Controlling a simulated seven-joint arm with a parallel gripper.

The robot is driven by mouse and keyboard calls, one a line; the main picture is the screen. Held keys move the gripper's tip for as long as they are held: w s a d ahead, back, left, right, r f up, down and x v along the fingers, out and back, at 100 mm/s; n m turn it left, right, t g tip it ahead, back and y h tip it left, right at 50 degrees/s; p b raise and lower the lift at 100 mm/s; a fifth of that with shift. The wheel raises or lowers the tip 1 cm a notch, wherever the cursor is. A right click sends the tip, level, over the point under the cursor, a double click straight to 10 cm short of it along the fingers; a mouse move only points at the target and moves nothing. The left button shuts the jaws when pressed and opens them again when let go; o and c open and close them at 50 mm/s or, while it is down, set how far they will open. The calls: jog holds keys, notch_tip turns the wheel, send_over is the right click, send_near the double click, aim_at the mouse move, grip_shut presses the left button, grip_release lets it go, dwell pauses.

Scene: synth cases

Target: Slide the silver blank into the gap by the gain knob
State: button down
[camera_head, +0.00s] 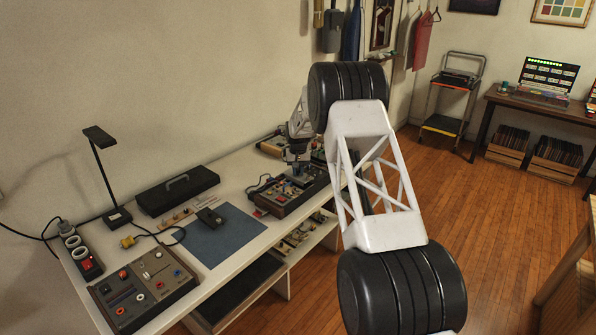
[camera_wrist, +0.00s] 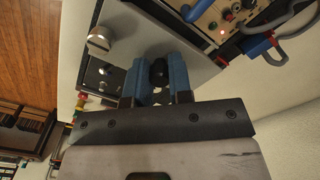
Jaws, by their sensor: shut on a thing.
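My gripper (camera_wrist: 158,76) shows its two blue fingers in the wrist view, shut on a small dark grip piece of the silver blank (camera_wrist: 138,38). The blank is a plain grey plate that fills the space beyond the fingers. A round slotted silver screw or knob (camera_wrist: 100,40) shows at its left. In the head view my gripper (camera_head: 296,170) is over the synth case (camera_head: 290,192) at the far part of the bench; the blank is too small to make out there. I cannot pick out the gap or the gain knob for certain.
A panel with a red light and a blue plug (camera_wrist: 259,48) with a grey cable lie close to the fingers. On the bench (camera_head: 232,175) are another synth case (camera_head: 140,290), a blue mat (camera_head: 222,238), a black case (camera_head: 178,190) and a lamp (camera_head: 106,172).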

aim_at(298, 175)
jog(key=shift+f, duration=1.75)
jog(key=c, duration=0.9)
grip_release()
jog(key=shift+c, duration=0.2)
jog(key=shift+r, duration=3.9)
